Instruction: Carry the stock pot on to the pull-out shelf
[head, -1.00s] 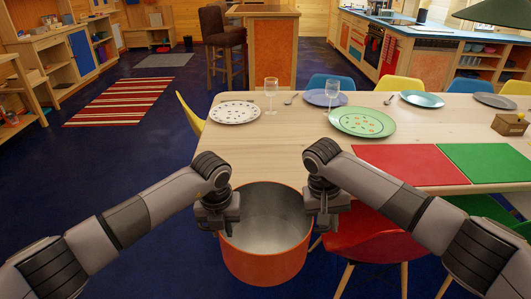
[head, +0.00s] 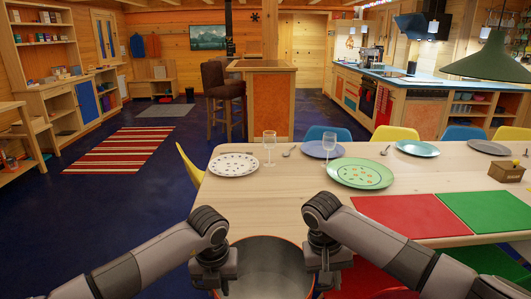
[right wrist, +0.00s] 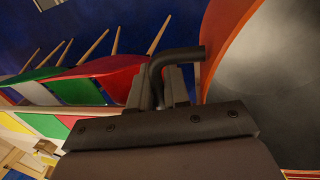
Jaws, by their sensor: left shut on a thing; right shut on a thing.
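The stock pot (head: 268,262) is orange outside with a grey, empty-looking inside. It is at the bottom middle of the head view, in front of the table's near left corner, and its lower part is cut off by the frame. My left gripper (head: 214,284) is shut at the pot's left side. My right gripper (head: 327,280) is shut at its right side. In the right wrist view, my right gripper (right wrist: 172,88) is shut on the pot's dark bent handle (right wrist: 180,56), beside the orange wall. The left handle is hidden. I cannot make out a pull-out shelf.
The dining table (head: 290,190) holds plates, two glasses and red and green mats. A red chair (head: 372,280) is close to my right arm. Ahead stand an island (head: 262,105) with a brown stool (head: 222,95). Blue floor is open at left.

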